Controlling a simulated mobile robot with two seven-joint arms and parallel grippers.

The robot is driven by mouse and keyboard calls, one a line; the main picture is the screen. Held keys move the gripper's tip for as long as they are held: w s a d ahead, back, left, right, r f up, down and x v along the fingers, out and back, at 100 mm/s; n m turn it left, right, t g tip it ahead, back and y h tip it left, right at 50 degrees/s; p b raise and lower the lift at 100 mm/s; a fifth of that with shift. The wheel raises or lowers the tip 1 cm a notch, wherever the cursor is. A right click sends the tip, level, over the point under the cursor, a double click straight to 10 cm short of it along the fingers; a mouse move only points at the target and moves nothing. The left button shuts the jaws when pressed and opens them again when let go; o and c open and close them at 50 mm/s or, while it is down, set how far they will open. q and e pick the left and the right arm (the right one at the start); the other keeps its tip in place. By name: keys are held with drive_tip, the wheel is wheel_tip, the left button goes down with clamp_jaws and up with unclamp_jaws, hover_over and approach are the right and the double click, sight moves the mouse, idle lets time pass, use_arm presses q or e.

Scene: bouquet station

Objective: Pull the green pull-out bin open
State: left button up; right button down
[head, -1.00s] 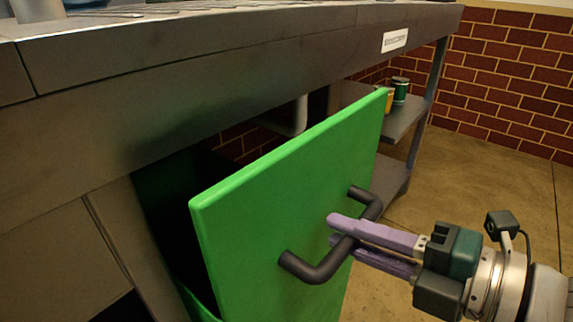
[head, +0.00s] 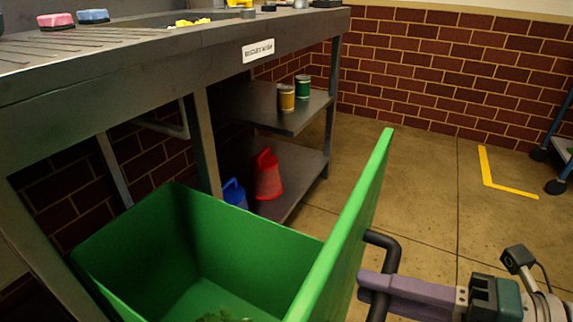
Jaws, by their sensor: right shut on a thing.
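The green pull-out bin (head: 210,245) stands well out from under the grey counter at the lower left. Its inside shows, with some green leafy bits at the bottom. Its tall front panel (head: 345,235) is seen nearly edge-on. The dark bar handle (head: 388,252) is on the panel's outer face. My right gripper (head: 375,284) comes in from the right, and its purple fingers are shut on the handle. The lower part of the handle and the bin's base are cut off by the picture edge. My left gripper is not in view.
The grey counter (head: 120,62) runs along the left, with sponges (head: 74,18) on top. A shelf (head: 300,118) holds two cans; red (head: 267,178) and blue (head: 234,194) jugs stand below. Open floor (head: 430,190) lies to the right, with a wheeled cart at the far right edge.

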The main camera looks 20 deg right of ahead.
drive_tip(key=shift+s+d, duration=0.2)
drive_tip(key=c, duration=0.8)
unclamp_jaws()
drive_tip(key=shift+o, duration=0.2)
drive_tip(key=shift+s, duration=0.1)
drive_tip(key=p+v, duration=0.2)
drive_tip(key=v, duration=0.8)
